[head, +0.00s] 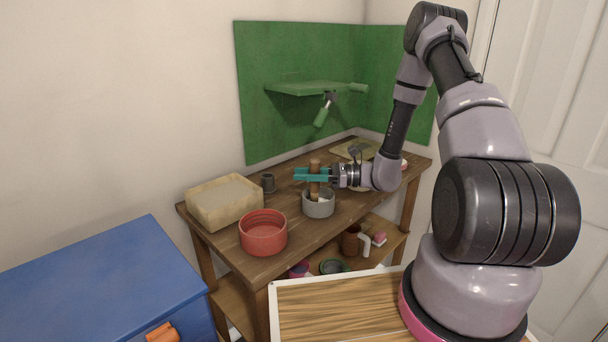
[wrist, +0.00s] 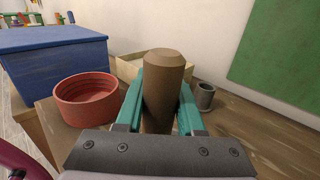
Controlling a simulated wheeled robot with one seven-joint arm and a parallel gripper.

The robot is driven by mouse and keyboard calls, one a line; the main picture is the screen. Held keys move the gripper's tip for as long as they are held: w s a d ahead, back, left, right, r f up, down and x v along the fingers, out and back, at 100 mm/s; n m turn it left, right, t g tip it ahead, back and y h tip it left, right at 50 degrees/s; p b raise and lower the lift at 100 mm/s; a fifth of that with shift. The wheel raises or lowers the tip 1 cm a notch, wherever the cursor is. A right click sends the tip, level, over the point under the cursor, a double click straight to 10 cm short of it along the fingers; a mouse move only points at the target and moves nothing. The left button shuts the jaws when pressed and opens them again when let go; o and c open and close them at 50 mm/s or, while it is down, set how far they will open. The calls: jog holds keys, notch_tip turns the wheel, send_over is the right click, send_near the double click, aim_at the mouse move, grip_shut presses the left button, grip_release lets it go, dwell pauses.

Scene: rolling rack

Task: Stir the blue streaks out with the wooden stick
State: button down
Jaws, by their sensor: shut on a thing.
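My gripper (head: 314,175) has teal fingers and is shut on the wooden stick (head: 315,166), a thick brown rod held about upright. In the wrist view the stick (wrist: 163,85) stands between the two fingers (wrist: 160,100). In the head view the stick's lower end goes down into a grey round pot (head: 318,208) on the wooden table. Some pale content shows inside the pot's rim. I cannot make out any blue streaks. The pot is hidden in the wrist view.
A red round bowl (head: 264,236) stands left of the pot, and a pale rectangular box (head: 224,203) behind it. A small dark grey cup (head: 268,183) stands behind the pot. A green panel (head: 300,60) with a shelf rises behind. A blue chest (head: 100,285) is at left.

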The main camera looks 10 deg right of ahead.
notch_tip(320, 180, up, 9)
jog(key=w+d, duration=0.1)
jog(key=shift+d, duration=0.25)
dwell(0.7)
